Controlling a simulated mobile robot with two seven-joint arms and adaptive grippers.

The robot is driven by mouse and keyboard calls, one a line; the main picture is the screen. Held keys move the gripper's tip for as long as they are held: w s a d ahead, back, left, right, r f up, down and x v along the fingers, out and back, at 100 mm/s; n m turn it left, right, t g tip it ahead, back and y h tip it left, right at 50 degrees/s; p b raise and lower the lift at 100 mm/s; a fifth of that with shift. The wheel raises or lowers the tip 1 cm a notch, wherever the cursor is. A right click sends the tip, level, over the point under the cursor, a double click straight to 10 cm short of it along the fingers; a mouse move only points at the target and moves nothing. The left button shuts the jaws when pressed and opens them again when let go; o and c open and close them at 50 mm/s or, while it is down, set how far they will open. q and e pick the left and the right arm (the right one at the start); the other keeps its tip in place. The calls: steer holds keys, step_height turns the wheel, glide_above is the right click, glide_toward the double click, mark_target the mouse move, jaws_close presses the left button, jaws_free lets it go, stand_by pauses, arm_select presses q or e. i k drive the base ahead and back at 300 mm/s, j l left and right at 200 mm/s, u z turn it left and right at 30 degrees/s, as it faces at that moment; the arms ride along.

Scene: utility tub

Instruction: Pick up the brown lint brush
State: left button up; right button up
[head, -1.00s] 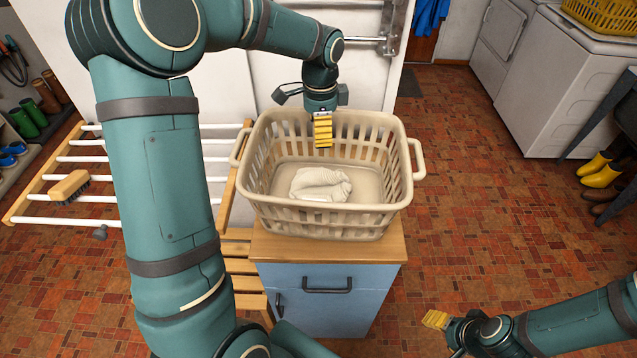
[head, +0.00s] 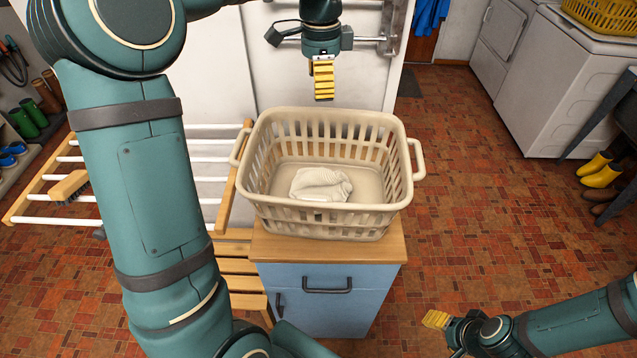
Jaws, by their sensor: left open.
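The brown lint brush (head: 69,186) has a wooden back and dark bristles. It lies on the white bars of the drying rack (head: 55,222) at the left. My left gripper (head: 323,98) has yellow fingers pointing down. It is above the back rim of the laundry basket, far to the right of the brush, open, with nothing seen in it. My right gripper (head: 435,319) is low at the right, over the floor, away from the brush. Its fingers show too small to tell whether they are open.
A beige laundry basket (head: 333,222) with a white cloth (head: 321,184) inside stands on a blue cabinet (head: 325,309) with a wooden top. My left arm's links pass between the rack and the basket in the picture. Open tiled floor lies to the right.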

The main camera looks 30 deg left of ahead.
mark_target(69, 186)
steer(key=k, duration=1)
